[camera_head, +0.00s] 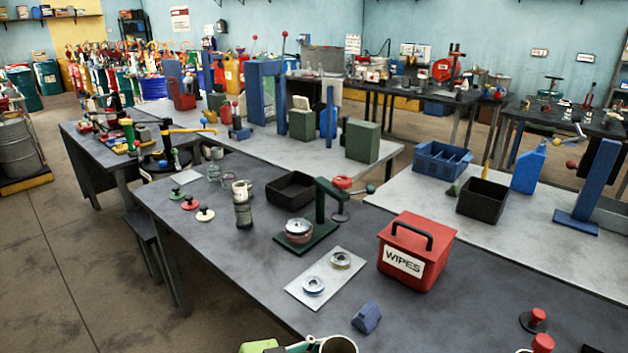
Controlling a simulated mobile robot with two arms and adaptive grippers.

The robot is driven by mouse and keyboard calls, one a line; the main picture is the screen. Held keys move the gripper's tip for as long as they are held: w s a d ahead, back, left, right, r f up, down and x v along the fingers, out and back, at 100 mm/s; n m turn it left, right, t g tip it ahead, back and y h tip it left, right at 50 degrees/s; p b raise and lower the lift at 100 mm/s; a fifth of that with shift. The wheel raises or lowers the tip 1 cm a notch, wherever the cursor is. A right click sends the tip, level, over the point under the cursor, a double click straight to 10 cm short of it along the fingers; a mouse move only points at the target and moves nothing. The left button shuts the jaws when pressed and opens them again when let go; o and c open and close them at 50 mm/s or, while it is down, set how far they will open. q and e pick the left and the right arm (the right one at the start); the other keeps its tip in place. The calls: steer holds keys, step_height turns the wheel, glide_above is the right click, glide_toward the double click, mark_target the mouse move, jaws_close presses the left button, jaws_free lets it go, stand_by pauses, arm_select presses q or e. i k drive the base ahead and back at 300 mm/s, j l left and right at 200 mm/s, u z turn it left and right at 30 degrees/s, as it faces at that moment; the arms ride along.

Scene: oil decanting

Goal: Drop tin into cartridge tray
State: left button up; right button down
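Neither of my grippers shows in the head view. Two small round metal tins or rings (313,286) lie on a pale flat plate (327,292) in the middle of the near dark table. A larger round tin-like piece (299,229) sits on the base of a green press (323,215). A low black open tray (289,174) stands behind the press. A blue divided crate (425,172) and a black open bin (481,211) stand on the lighter table at right. I cannot tell which of these is the cartridge tray, nor which piece is the tin.
A red WIPES box (405,262) with a black handle stands right of the plate. A blue block (366,317) lies in front of it. Red-knobbed pieces (537,316) stand at lower right. A cut-off green and pale object (335,345) shows at the bottom edge.

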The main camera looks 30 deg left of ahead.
mark_target(292, 194)
steer(key=j+z, duration=0.3)
steer(key=j, duration=1.05)
steer(key=j+z, duration=0.3)
steer(key=j, duration=1.1)
steer(key=k, duration=0.05)
